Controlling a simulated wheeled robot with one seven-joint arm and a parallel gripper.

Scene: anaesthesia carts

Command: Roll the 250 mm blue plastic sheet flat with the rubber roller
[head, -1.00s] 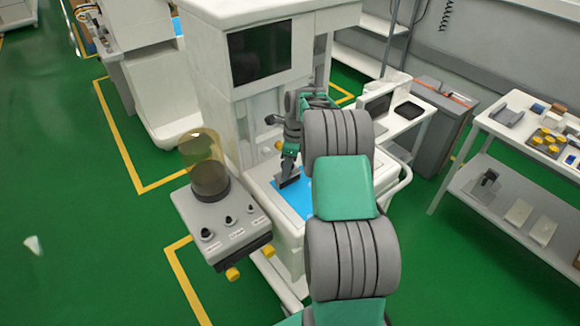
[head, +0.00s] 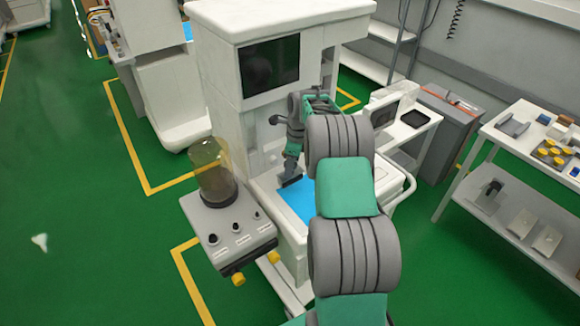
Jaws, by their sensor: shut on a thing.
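The blue plastic sheet (head: 299,203) lies on the white worktop of the anaesthesia cart in the middle of the head view. Its right part is hidden behind my arm. My gripper (head: 291,174) points down at the far left part of the sheet. It is shut on a dark object, the rubber roller (head: 290,182), which is small and only partly visible. The roller is at or just above the sheet; I cannot tell whether it touches. Whether the sheet lies fully flat cannot be made out.
A grey box with a clear amber-tinted canister (head: 214,175) and knobs stands left of the worktop. The cart's tall body with a dark screen (head: 269,66) rises behind. A white side shelf with a black tray (head: 416,118) and a stocked table (head: 540,148) are at right. Green floor is open at left.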

